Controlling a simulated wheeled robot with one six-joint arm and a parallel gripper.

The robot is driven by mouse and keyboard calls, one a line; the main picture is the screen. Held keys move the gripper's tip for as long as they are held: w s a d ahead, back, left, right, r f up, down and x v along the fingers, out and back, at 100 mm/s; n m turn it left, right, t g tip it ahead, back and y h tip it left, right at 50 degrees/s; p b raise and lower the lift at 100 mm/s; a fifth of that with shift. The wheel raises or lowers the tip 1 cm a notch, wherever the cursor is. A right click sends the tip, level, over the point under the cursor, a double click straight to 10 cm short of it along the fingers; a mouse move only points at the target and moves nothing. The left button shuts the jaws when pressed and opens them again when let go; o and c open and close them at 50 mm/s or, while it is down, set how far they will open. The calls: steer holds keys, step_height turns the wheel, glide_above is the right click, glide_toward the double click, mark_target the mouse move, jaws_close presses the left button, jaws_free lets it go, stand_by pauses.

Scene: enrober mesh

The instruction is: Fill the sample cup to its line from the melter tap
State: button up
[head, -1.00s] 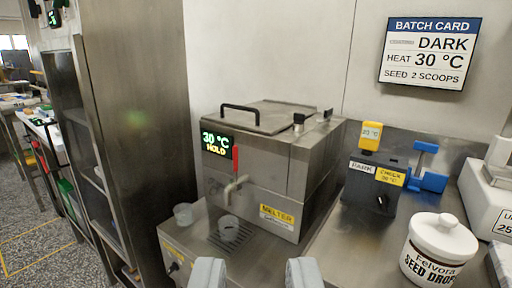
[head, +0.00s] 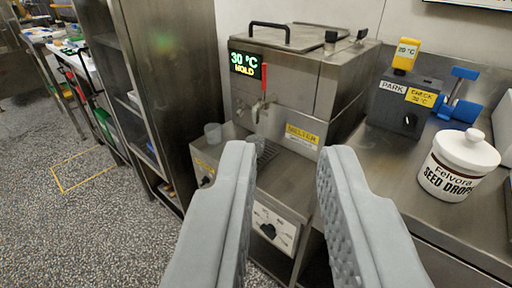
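The steel melter (head: 300,88) stands on the counter, its display (head: 244,65) reading 30 °C HOLD. Its tap (head: 259,109) juts from the front, with an upright red lever (head: 264,77) above it. A clear cup (head: 257,142) stands on the drip grate below the tap, partly hidden by my left finger. Another clear cup (head: 213,132) stands to the left of the grate. Fill level and line cannot be made out in either. My gripper (head: 288,150) is open and empty, its grey fingers well apart in front of the melter.
A park/check box (head: 403,102) with a yellow 20 °C thermometer (head: 405,55) and a white Felvora seed drops jar (head: 458,165) stand on the right. A steel cabinet (head: 180,75) stands left. The speckled floor (head: 75,220) at left is clear.

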steer(key=shift+o, duration=0.9)
glide_toward(264, 71)
steer(key=shift+t+h, duration=0.3)
steer(key=w, duration=1)
steer(key=shift+w+f, duration=0.25)
steer(key=shift+w, duration=0.1)
steer(key=shift+c, duration=0.2)
jaws_close()
